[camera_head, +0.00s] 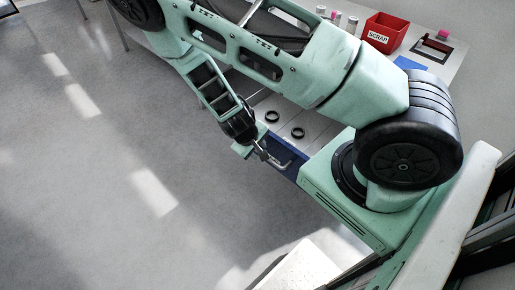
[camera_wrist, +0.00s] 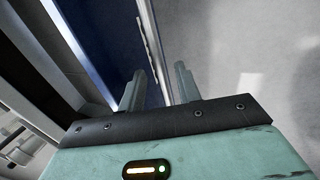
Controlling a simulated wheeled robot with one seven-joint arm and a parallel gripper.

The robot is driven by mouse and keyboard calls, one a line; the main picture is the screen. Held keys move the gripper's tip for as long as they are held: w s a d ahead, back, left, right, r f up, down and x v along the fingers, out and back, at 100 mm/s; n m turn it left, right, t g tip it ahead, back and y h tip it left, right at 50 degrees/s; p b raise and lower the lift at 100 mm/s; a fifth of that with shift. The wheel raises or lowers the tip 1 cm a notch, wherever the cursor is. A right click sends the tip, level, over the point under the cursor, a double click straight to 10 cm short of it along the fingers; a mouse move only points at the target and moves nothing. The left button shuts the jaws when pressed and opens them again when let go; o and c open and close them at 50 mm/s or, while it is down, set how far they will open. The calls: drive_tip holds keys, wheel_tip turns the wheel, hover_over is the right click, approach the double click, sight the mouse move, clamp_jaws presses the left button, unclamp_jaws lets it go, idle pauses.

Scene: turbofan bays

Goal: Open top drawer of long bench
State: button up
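The long bench (camera_head: 441,64) runs along the upper right of the head view, partly hidden by my arm. A blue drawer front (camera_head: 292,172) with a pale bar handle (camera_head: 289,164) shows below it. In the wrist view the blue front (camera_wrist: 98,35) and handle (camera_wrist: 151,40) are close up. My gripper (camera_head: 266,157) is at the handle. In the wrist view its two fingers (camera_wrist: 159,80) stand apart, with the handle bar running between them. I see no clear contact. Whether the drawer is pulled out is hard to tell.
Two dark rings (camera_head: 272,116) (camera_head: 298,132) lie on a grey surface behind the blue front. A red SCRAP bin (camera_head: 384,34) and small cylinders (camera_head: 337,18) stand on the bench. The grey floor (camera_head: 90,180) on the left is clear.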

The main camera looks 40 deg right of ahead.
drive_tip(key=p+v, duration=0.1)
drive_tip(key=v, duration=1.6)
drive_tip(key=shift+r, duration=0.25)
drive_tip(key=s+a+r+n+g+y, duration=0.1)
drive_tip(key=s+a+r+n+y, duration=0.15)
drive_tip(key=s+a+r, duration=0.35)
drive_tip(key=s+a+r+n+g+y, duration=0.1)
drive_tip(key=s+a+r+y, duration=0.25)
drive_tip(key=a, duration=0.45)
drive_tip(key=s+a+r+n+t, duration=0.1)
drive_tip(key=s+r+n, duration=0.2)
drive_tip(key=s+r, duration=0.2)
wheel_tip(320, 180, up, 3)
drive_tip(key=shift+s+a+t+h, duration=0.3)
drive_tip(key=shift+s+h, duration=0.05)
drive_tip(key=shift+h, duration=0.05)
